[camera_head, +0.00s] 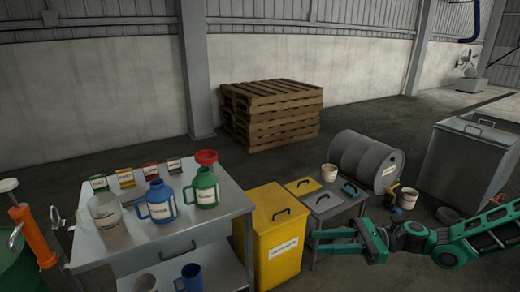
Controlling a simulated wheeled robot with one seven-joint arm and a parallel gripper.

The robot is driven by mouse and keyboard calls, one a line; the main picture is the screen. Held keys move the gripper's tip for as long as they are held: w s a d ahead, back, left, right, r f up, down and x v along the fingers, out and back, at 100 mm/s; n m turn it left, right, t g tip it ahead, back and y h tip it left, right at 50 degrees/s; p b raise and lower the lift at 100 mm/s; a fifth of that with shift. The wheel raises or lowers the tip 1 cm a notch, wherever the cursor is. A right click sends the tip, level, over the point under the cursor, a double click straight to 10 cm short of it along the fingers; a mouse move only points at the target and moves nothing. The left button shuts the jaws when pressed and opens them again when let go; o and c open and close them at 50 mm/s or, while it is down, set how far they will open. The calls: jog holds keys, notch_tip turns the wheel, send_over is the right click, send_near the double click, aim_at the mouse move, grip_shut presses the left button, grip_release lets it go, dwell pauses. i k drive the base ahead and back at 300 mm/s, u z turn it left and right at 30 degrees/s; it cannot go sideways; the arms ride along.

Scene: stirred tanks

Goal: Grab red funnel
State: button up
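A red funnel (206,157) stands on or just behind the top of the green jug (204,187) at the back right of the metal table (140,243). I cannot tell exactly how it rests there. My gripper (318,241) is at the right, in front of the grey bin, well apart from the funnel. Its two green fingers point left with a gap between them, and nothing shows between them.
A blue jug (161,203) and a clear jug (106,212) stand left of the green jug. Several small labelled cards line the table's back edge. A yellow bin (272,240) and a grey bin (334,202) stand between the table and my arm.

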aim_at(206, 158)
jog(key=z, duration=0.15)
jog(key=i, duration=1.4)
jog(key=u, duration=0.65)
jog(key=i, duration=0.85)
jog(key=u, duration=0.55)
